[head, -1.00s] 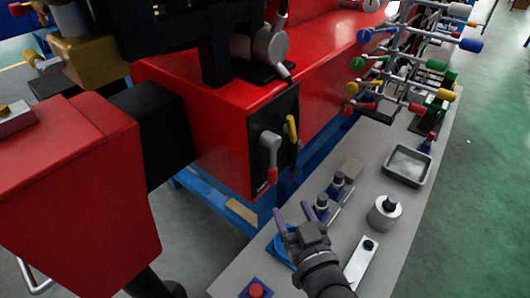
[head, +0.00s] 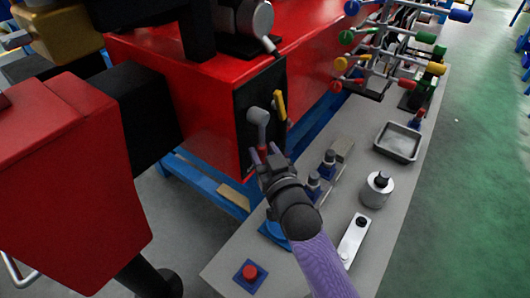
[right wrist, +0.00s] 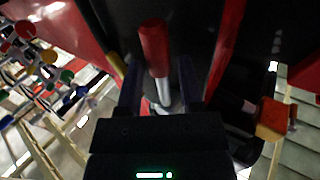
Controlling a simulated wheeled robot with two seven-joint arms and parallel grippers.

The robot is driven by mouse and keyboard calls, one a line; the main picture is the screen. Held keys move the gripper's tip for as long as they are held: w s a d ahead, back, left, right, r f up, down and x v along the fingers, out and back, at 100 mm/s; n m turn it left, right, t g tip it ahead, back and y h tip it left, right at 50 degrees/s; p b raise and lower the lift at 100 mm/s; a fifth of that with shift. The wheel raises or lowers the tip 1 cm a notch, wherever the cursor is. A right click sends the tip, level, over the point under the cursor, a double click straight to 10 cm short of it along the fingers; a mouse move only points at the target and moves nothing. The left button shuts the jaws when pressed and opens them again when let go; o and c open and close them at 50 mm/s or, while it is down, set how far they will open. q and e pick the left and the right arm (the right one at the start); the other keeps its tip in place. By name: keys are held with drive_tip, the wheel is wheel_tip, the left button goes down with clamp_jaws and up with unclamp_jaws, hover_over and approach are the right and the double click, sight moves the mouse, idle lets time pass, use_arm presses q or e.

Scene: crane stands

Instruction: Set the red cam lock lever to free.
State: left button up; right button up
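The red cam lock lever has a grey hub and shaft (head: 259,118) on the black panel (head: 245,105) of the red machine. Its shaft points down, and its red end is mostly hidden behind my right gripper (head: 265,153) in the head view. In the right wrist view the red handle (right wrist: 153,45) and its pale shaft stand between the two dark fingers of my right gripper (right wrist: 160,78). The fingers are apart, with gaps on both sides of the shaft; I cannot tell whether either touches it. My left gripper is not in view.
A yellow lever (head: 279,106) sits close right of the hub. A rack of coloured knobs stands behind.

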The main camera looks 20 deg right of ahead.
clamp_jaws()
idle(1.1)
